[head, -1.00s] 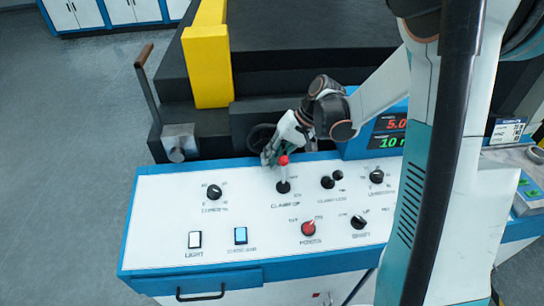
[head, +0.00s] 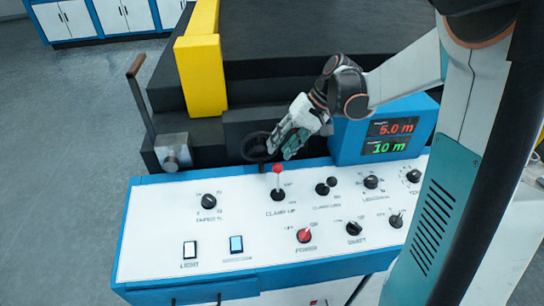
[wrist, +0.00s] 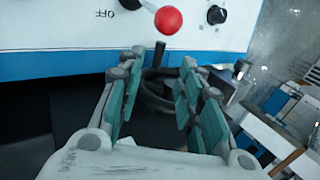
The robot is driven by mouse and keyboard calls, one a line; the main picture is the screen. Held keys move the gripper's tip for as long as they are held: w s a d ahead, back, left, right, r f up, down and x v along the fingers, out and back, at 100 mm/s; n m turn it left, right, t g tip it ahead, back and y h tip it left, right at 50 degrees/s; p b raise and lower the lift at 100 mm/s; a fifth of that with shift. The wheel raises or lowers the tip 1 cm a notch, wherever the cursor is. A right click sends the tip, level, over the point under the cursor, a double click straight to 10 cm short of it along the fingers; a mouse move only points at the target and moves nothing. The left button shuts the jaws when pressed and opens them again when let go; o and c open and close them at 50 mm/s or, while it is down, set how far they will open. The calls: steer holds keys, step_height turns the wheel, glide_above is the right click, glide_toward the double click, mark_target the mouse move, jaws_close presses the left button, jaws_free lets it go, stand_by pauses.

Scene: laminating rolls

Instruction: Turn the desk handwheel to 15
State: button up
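The dark handwheel (head: 254,147) stands at the back edge of the control desk, left of my gripper (head: 280,146). In the wrist view the handwheel (wrist: 152,98) lies beyond and partly between the fingers of my gripper (wrist: 162,60), and its short upright handle shows between the fingertips. My gripper is open, with a clear gap between its teal finger pads. I cannot tell whether either finger touches the wheel. The desk display (head: 390,136) reads 5.0 m in red and 10 m in green.
The white control desk (head: 150,235) has a red-knobbed clamp lever (head: 278,169) close in front of my gripper, plus several dials and switches. A yellow block (head: 200,75) and a metal lever (head: 145,95) stand at left. Dark machine body lies behind.

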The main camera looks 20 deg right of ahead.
steer(key=v, duration=0.3)
steer(key=shift+d+r, duration=0.1)
steer(key=shift+r, duration=0.05)
stand_by(0.4)
